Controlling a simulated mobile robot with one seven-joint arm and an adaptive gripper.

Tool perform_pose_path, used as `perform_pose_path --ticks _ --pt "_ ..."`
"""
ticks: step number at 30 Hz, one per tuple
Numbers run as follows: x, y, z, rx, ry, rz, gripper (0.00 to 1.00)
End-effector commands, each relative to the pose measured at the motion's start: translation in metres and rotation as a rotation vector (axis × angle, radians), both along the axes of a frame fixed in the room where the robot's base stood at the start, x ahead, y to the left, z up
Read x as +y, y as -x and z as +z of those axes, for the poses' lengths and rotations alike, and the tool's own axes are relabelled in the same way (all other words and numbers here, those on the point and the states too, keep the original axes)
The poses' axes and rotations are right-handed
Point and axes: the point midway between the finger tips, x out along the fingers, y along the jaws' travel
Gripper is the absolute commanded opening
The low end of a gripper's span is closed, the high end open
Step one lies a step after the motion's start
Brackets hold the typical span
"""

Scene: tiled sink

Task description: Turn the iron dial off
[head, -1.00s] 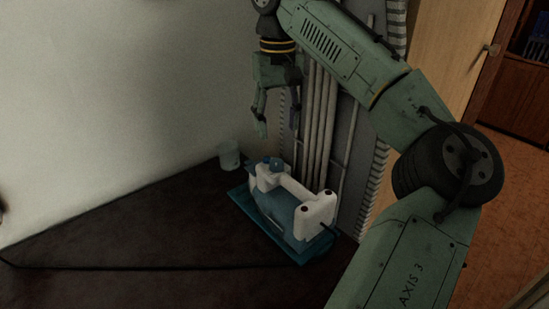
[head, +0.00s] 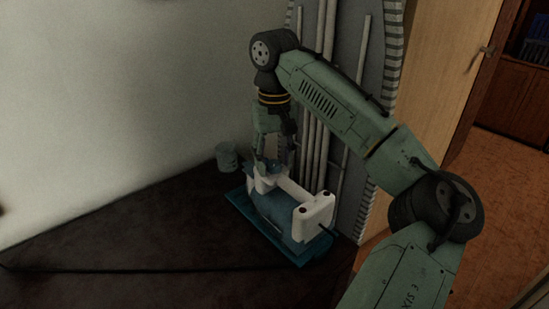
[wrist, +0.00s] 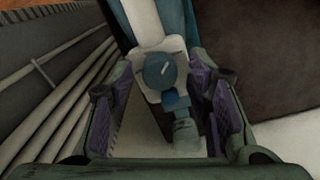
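The iron (head: 292,208), white and blue, lies on a blue base (head: 238,198) on the dark surface in the head view. In the wrist view its round blue dial (wrist: 160,70) shows a short, slanted white mark. My gripper (head: 268,167) points down at the far end of the iron. In the wrist view my gripper (wrist: 161,78) is open, with one purple-padded finger on each side of the dial and visible gaps between. I cannot tell how far the fingertips are above it. A smaller blue part (wrist: 177,103) of the iron sits just below the dial.
A pale cup (head: 227,157) stands beside the iron's far end, close to the wall. A black cord (head: 120,269) runs across the surface.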

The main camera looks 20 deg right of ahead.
Motion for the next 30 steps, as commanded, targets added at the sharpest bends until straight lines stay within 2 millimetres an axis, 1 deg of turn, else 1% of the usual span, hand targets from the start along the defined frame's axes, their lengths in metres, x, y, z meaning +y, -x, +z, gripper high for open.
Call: perform_pose_path --ticks 1,2,19,23,30 --pt "0.0 0.0 0.0001 0.0 0.0 0.0 0.4" --pt "0.0 0.0 0.0002 0.0 0.0 0.0 0.38" --pt "0.0001 0.0 0.0003 0.0 0.0 0.0 0.0" --pt "0.0005 0.0 0.0029 0.001 -0.002 0.025 0.0" --pt "0.0003 0.0001 0.0061 0.002 -0.003 0.202 0.0"
